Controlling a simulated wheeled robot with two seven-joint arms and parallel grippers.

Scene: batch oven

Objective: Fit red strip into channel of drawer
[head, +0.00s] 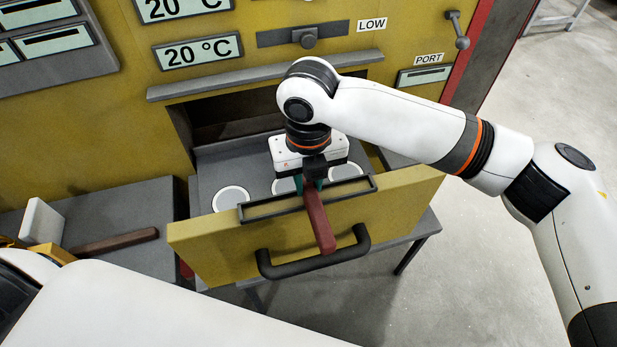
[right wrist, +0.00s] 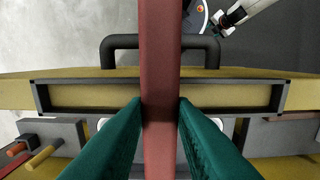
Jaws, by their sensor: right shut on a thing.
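The red strip (head: 318,218) is a long, dull red bar. My right gripper (head: 312,185) is shut on it above the drawer's front panel (head: 215,245). The channel (head: 255,208) is a dark-framed slot along the panel's top edge. In the right wrist view the strip (right wrist: 160,60) runs crosswise over the channel (right wrist: 80,95), between the green fingers (right wrist: 160,115). The strip points out toward the drawer's black handle (head: 312,262); whether it touches the channel I cannot tell.
The yellow oven (head: 120,130) stands behind the open drawer, which holds round white pieces (head: 230,197). At left, a grey table (head: 120,200) bears a brownish bar (head: 115,241) and a white block (head: 42,222).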

